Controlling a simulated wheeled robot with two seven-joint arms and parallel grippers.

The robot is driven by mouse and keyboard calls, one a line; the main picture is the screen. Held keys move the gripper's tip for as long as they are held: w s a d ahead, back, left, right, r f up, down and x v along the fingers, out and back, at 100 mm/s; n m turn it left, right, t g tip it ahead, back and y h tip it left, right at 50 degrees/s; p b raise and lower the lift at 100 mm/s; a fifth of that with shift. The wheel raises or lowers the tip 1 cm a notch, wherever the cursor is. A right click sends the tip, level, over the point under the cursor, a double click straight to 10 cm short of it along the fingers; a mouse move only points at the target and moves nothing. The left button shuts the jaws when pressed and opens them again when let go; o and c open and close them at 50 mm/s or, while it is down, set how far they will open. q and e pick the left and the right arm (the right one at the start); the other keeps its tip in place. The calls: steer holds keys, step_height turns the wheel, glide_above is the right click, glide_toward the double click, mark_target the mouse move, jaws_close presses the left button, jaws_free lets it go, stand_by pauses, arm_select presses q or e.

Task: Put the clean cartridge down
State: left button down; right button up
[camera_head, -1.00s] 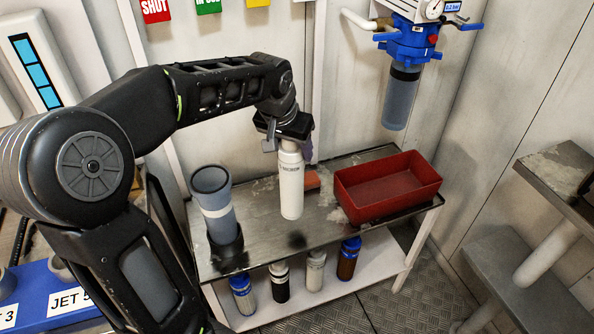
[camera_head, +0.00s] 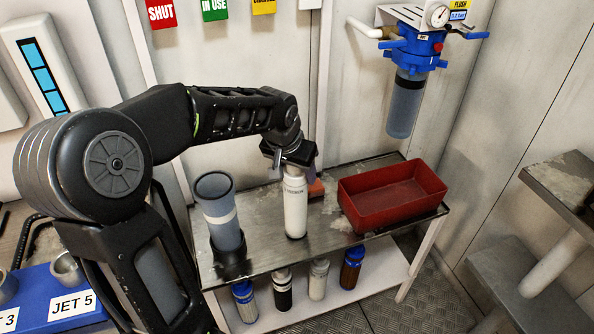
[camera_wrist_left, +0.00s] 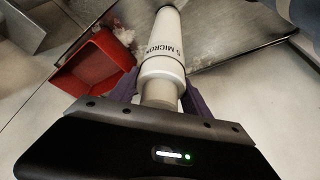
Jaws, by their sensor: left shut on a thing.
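The clean cartridge (camera_head: 295,206) is a white cylinder, held upright over the metal bench top (camera_head: 268,252). Its lower end is at the bench surface or just above it; a dark shadow sits right at its foot, and I cannot tell if they touch. My left gripper (camera_head: 292,170) is shut on the cartridge's narrower top end. In the left wrist view the cartridge (camera_wrist_left: 163,50), with "MICRON" lettering, runs away from between the purple fingers (camera_wrist_left: 160,97) toward the bench. My right gripper is not in view.
A red bin (camera_head: 393,195) stands to the right on the bench, a grey cup-like housing (camera_head: 220,210) to the left. A small orange-red block (camera_head: 316,188) lies behind the cartridge. Several bottle-like cartridges (camera_head: 283,290) stand on the lower shelf. A blue-headed filter unit (camera_head: 410,60) hangs on the wall.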

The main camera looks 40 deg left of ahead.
arm_select(q)
steer(key=shift+f, duration=0.1)
steer(key=c, duration=0.5)
jaws_free()
steer(key=shift+r, duration=0.25)
steer(key=v, duration=1.1)
steer(key=shift+r+p, duration=0.4)
